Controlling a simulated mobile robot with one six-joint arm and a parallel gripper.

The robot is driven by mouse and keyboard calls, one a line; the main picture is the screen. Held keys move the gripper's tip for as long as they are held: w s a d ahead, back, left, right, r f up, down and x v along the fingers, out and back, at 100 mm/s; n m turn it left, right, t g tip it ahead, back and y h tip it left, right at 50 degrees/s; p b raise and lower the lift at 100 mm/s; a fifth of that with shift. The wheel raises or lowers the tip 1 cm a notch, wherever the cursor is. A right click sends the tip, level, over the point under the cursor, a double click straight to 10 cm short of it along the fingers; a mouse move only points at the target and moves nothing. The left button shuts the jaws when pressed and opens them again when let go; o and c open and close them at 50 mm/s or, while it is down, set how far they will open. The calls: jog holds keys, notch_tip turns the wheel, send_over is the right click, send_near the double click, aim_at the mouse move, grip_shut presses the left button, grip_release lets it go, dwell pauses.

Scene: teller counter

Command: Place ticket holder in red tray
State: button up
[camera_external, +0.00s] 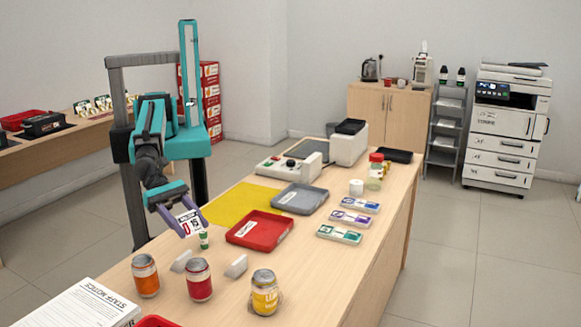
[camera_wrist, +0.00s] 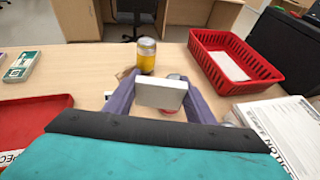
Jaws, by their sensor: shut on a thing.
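My gripper (camera_external: 190,212) is shut on the ticket holder (camera_external: 188,223), a white piece with large red and dark characters on its face. In the wrist view the ticket holder (camera_wrist: 160,94) shows as a pale block between my gripper's purple fingers (camera_wrist: 160,100). It is held above the counter, left of the red tray. The red tray (camera_external: 268,236) is a shallow tray with a white label, lying on the counter. It is partly visible at the left of the wrist view (camera_wrist: 45,108). My gripper is apart from the tray.
A green-and-white small item (camera_external: 203,240) stands below my gripper. Cans, orange (camera_external: 145,277), red (camera_external: 198,281) and yellow (camera_external: 264,294), and two white wedges (camera_external: 236,266) stand in front. A grey tray (camera_external: 300,198) and yellow mat (camera_external: 238,203) lie behind. A red basket (camera_wrist: 225,45) stands near the notices (camera_wrist: 275,120).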

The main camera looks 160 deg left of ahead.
jog(key=s+d+r+n+g+y+p, duration=0.3)
jog(key=s+d+r+n+y+p, duration=0.15)
jog(key=s+d+r, duration=0.45)
jog(key=s+a+f+n+g+y+p, duration=0.1)
jog(key=s+a+f+n+g+p, duration=0.3)
jog(key=s+a+f, duration=0.3)
jog(key=s+a+f+n+g+y+p, duration=0.1)
jog(key=s+a+f+n+g+p, duration=0.2)
jog(key=s+a+f, duration=0.5)
jog(key=s+a+g+p, duration=0.1)
jog(key=s+a+p, duration=0.1)
jog(key=s+a, duration=0.4)
jog(key=shift+f+n+g, duration=0.2)
jog(key=shift+n+g, duration=0.15)
jog(key=shift+g, duration=0.05)
jog(key=shift+y, duration=0.25)
jog(key=w+b, duration=0.1)
jog(key=b, duration=0.1)
jog(key=w+a+b, duration=0.1)
jog(key=w+b, duration=0.1)
jog(key=b, duration=0.1)
jog(key=w+a+b, duration=0.1)
jog(key=w+b, duration=0.1)
jog(key=b, duration=0.1)
jog(key=shift+w+f, duration=0.15)
jog(key=shift+f, duration=0.25)
